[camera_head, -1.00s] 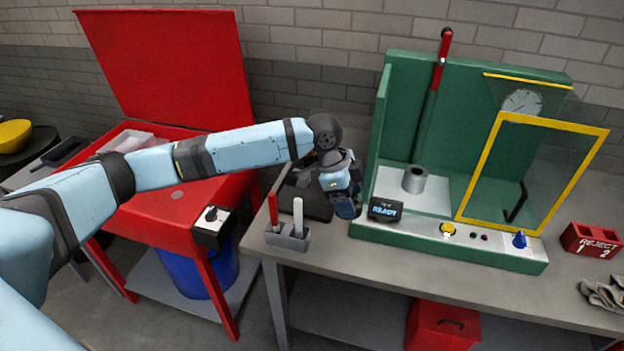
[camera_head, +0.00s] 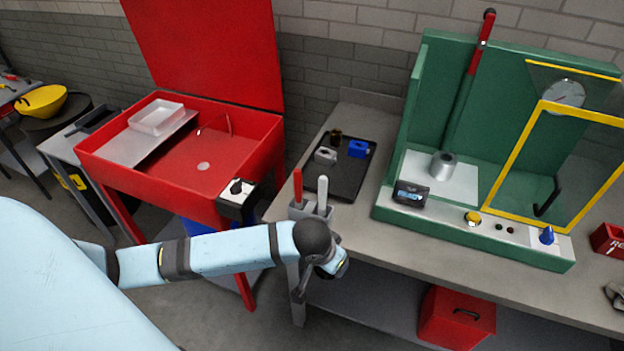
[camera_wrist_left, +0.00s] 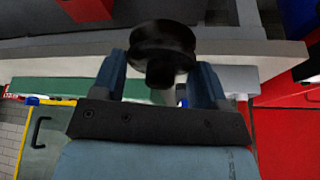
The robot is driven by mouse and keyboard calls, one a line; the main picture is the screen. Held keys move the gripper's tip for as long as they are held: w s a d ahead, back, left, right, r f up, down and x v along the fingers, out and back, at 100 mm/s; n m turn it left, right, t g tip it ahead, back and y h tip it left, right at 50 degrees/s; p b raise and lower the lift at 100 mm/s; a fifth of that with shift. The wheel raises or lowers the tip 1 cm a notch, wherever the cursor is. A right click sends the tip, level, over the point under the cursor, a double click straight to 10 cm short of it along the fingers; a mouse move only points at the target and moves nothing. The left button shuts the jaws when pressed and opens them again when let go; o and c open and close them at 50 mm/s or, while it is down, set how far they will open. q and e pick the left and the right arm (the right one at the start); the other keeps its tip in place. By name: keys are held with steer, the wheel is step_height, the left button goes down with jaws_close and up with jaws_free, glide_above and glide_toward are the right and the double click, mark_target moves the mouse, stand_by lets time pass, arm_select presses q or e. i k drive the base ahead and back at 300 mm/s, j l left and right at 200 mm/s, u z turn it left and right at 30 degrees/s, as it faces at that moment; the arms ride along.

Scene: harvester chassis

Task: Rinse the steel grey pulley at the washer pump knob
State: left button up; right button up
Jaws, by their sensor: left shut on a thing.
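My left gripper (camera_head: 328,268) is in front of the bench edge, near the red and white handles. In the left wrist view my left gripper (camera_wrist_left: 161,72) is shut on a dark, round, flanged pulley (camera_wrist_left: 163,40), which hangs between its fingers. The pulley looks nearly black here; in the head view my wrist hides it. The washer is a red tub (camera_head: 185,170) with its lid raised. Its black pump knob (camera_head: 237,187) sits on a white-faced box at the tub's front right corner, up and left of my gripper. My right gripper is not in view.
A clear bin (camera_head: 157,117) sits at the tub's left. A dark tray (camera_head: 345,186) on the bench holds a few small parts. A holder (camera_head: 312,211) with red and white handles stands at the bench corner. The green press (camera_head: 470,225) fills the bench's right side.

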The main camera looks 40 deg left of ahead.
mark_target(236, 188)
steer(key=j, duration=0.35)
steer(key=i+j, duration=0.1)
steer(key=j, duration=1.1)
steer(key=k+j, duration=0.1)
steer(key=j, duration=0.8)
steer(key=i+j, duration=0.1)
steer(key=j, duration=0.25)
steer(key=i+j, duration=0.15)
steer(key=j, duration=0.15)
steer(key=i+j, duration=0.1)
steer(key=j, duration=0.25)
